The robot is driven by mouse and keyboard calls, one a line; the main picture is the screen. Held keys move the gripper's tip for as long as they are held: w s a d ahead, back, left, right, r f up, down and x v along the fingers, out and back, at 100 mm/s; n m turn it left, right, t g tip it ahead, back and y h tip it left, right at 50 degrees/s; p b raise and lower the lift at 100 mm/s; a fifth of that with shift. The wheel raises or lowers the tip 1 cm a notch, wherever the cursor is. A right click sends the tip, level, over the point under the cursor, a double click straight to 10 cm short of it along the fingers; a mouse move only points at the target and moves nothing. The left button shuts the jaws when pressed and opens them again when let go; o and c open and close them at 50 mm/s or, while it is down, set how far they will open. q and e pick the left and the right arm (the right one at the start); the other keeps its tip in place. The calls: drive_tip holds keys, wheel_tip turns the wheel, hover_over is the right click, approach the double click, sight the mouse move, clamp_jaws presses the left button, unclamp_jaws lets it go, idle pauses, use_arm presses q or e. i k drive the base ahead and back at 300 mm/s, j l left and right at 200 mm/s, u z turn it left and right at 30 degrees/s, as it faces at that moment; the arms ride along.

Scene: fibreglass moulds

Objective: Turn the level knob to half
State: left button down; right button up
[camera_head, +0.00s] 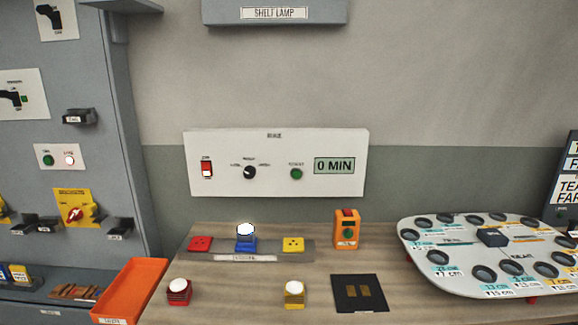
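A black round knob (249,172) sits on a white control panel (225,183) on the back wall. Small labels stand to its left, above it and to its right, too blurred to read. A light mark on the knob seems to point to the left, but its exact setting is hard to tell. On the same panel are a red and white rocker switch (207,169) at the left, a green button (296,174) and a display (334,166) reading "0 MIN". Neither of my grippers is in view.
The wooden table (225,300) below carries red, blue and yellow blocks with white domes, an orange box (347,229), a black plate (359,293) and a white board with round holes (455,270). A grey cabinet (105,150) and orange tray (130,290) stand left.

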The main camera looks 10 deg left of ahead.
sight(249, 172)
drive_tip(key=j+z, duration=0.1)
drive_tip(key=j, duration=1.2)
drive_tip(key=k+j+z, duration=0.1)
drive_tip(key=j, duration=1.2)
